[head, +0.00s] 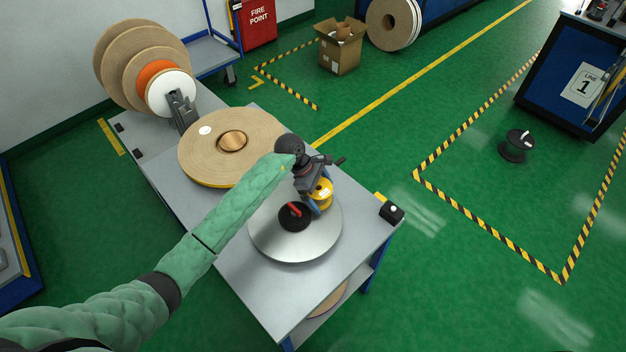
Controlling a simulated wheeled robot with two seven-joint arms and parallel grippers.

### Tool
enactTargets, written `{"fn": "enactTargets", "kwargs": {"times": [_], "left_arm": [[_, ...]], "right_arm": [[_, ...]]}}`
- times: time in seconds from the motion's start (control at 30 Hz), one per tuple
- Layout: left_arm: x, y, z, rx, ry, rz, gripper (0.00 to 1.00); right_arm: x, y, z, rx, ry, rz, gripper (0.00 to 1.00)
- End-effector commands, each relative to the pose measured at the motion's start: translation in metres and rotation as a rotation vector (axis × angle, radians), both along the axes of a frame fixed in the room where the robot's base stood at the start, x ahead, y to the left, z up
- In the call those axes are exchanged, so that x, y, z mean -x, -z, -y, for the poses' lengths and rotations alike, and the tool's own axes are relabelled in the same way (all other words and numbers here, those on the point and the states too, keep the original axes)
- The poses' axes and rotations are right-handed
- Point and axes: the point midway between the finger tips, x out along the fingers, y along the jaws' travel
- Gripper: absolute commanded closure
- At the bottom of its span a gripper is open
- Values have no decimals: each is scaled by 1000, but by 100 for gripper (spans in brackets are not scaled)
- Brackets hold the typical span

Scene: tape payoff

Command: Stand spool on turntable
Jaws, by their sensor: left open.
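The turntable (310,247) is a round silver disc on the front part of the grey bench. A black hub (291,220) with a red handle sits on it. A small yellow spool (323,193) is at the turntable's far right side, partly hidden by my left gripper (316,204). My left arm comes in from the lower left, and its gripper is open and pointing down at the spool, with the fingers close around or beside it. I cannot tell whether the spool touches the disc or the fingers. My right gripper is not in view.
A large tan tape roll (200,160) lies flat on the bench (240,292) behind the turntable. Several upright discs (125,45) stand at the bench's far end. A black box (391,212) is at the right edge.

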Motion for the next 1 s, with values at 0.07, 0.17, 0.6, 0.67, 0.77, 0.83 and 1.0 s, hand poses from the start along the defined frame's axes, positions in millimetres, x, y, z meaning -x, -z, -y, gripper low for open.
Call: {"fn": "enactTargets", "kwargs": {"times": [0.07, 0.17, 0.6, 0.67, 0.77, 0.83, 1.0], "left_arm": [[-2, -3, -2, 0, -1, 2, 0], [-4, -11, -8, 0, 0, 2, 0], [-15, -76, -44, -2, 0, 3, 0], [-16, -83, -47, 0, 0, 2, 0], [-18, -93, -51, 0, 0, 2, 0], [-19, -98, -54, -1, 0, 1, 0], [-19, -104, -57, 0, 0, 0, 0]], "right_arm": [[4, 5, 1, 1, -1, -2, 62], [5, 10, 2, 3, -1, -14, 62], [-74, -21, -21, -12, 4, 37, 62], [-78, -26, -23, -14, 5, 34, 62], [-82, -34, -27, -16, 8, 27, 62], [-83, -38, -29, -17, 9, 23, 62], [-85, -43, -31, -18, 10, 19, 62]]}}
